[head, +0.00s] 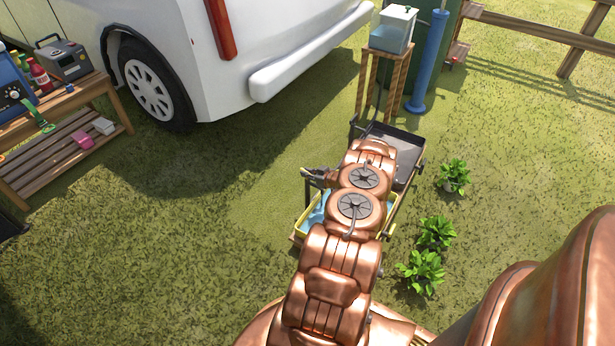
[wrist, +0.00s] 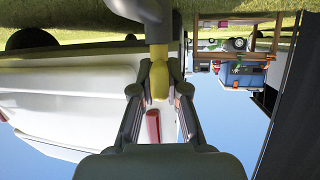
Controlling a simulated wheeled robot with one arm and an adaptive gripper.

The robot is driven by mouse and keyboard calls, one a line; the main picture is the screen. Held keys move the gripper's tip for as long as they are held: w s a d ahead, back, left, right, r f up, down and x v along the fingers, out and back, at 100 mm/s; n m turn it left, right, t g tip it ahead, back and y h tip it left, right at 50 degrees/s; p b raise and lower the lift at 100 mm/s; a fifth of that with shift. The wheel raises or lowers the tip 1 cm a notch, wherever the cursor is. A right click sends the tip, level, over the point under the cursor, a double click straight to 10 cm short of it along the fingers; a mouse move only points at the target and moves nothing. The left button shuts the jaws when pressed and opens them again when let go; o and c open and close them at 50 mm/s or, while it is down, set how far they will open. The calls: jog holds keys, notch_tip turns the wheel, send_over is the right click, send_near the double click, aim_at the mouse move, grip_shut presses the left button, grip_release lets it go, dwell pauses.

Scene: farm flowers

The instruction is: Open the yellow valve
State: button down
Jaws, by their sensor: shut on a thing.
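The yellow valve (wrist: 159,80) is in the middle of the wrist view, with a grey pipe-like part (wrist: 156,25) running up from it. My gripper (wrist: 160,92) has its fingers on both sides of the yellow piece and is shut on it. In the head view my gripper (head: 317,178) shows only as a small dark part at the left of my copper arm. The valve cannot be made out in the head view; my arm covers much of that spot. How far the valve is turned cannot be told.
A yellow-rimmed tray (head: 304,234) with blue inside and a dark tray (head: 410,160) stand around my arm. A clear tank (head: 391,38) stands on a wooden stand behind. Several plants (head: 436,233) grow at the right. A white van (head: 260,55) and wooden bench (head: 75,120) are left.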

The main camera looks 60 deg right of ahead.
jog(key=shift+d+n+y+b, duration=0.1)
jog(key=shift+n+y+b, duration=0.8)
jog(key=shift+y, duration=0.1)
jog(key=shift+r+n+y, duration=0.1)
jog(key=shift+n+y, duration=0.2)
jog(key=shift+y, duration=0.1)
jog(key=c, duration=1.2)
grip_release()
jog(key=v, duration=1.2)
